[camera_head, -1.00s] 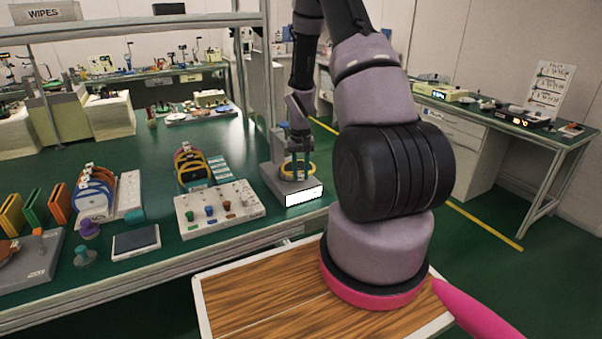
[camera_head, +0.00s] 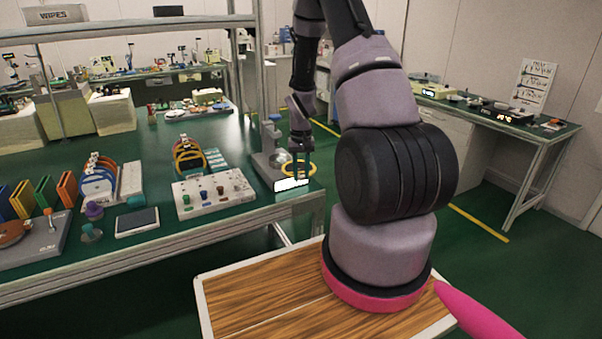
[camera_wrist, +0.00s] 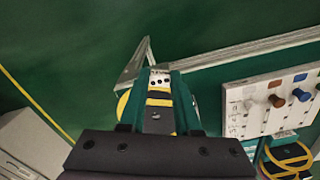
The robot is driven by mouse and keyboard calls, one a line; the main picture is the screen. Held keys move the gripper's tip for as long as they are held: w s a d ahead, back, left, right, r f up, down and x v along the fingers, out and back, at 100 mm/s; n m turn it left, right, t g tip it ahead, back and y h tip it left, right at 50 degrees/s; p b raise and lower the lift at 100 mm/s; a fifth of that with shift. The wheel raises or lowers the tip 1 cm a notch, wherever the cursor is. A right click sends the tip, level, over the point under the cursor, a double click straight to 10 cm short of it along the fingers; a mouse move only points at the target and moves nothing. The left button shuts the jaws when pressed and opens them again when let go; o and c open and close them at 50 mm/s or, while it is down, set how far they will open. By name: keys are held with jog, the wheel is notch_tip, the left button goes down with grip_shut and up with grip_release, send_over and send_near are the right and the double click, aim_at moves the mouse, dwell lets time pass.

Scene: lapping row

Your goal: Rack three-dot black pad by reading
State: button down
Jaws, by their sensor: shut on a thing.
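My gripper (camera_head: 301,150) is shut on a pad with a yellow rim (camera_head: 299,170), held at the gauge's right front edge. In the wrist view, the green fingers (camera_wrist: 158,88) grip this pad (camera_wrist: 159,121), which shows a dark face, yellow bands and a white tag with three black dots. The grey gauge (camera_head: 262,163) has a round silver pan and a lit white display (camera_head: 291,184) whose reading I cannot make out. A rack with yellow and orange-rimmed pads (camera_head: 188,153) stands left of the gauge. Another rack (camera_head: 98,182) holds white, blue and orange-rimmed pads further left.
A white block with coloured pegs (camera_head: 213,198) stands between the gauge and the left rack; it also shows in the wrist view (camera_wrist: 240,112). A dark flat plate (camera_head: 137,221) lies near the bench front. Open floor lies right of the bench.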

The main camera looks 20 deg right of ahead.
notch_tip(320, 180, up, 10)
dwell(1.1)
